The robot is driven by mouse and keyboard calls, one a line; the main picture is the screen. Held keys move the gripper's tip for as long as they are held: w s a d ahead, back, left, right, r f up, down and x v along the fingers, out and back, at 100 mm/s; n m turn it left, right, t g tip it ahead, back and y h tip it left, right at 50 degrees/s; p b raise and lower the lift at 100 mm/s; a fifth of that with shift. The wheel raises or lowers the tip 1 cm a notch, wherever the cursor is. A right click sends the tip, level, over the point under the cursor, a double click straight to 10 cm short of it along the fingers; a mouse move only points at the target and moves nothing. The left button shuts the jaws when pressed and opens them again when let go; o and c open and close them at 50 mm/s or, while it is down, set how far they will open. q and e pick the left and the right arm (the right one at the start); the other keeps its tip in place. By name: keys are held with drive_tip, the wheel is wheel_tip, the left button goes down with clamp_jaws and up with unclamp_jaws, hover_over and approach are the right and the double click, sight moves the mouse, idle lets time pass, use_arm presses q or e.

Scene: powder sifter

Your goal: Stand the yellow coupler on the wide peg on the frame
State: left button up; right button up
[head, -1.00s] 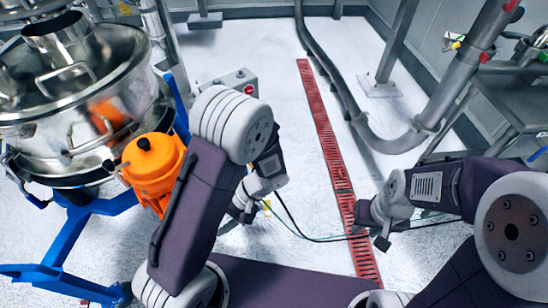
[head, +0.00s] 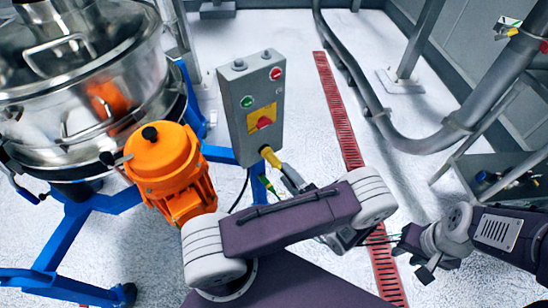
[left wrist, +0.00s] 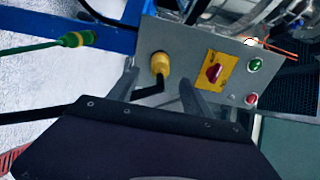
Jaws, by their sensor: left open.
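The yellow coupler (head: 270,157) is at the lower edge of the grey control box (head: 252,105). In the left wrist view the coupler (left wrist: 160,64) sits against the box face, with a black cable bending from it. My left gripper (left wrist: 158,76) is open, with one finger on each side of the coupler. In the head view my left gripper (head: 284,170) is just below the coupler, partly hidden by my arm. My right gripper (head: 414,262) is at the lower right, away from the coupler, its fingers apart and empty. I cannot make out the wide peg on the frame.
The blue frame (head: 60,245) carries the steel sifter (head: 75,85) and an orange motor (head: 165,165). A green-and-yellow connector (left wrist: 78,39) lies left of the coupler in the left wrist view. A red floor grate (head: 338,110) and open floor lie right of the box.

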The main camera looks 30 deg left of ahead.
sight(272, 158)
use_arm(q)
drive_tip(key=shift+p+x, duration=0.3)
drive_tip(key=shift+x, duration=4.2)
drive_tip(key=shift+s, duration=0.1)
clamp_jaws()
drive_tip(key=shift+v, duration=2.95)
drive_tip(key=shift+r, duration=0.1)
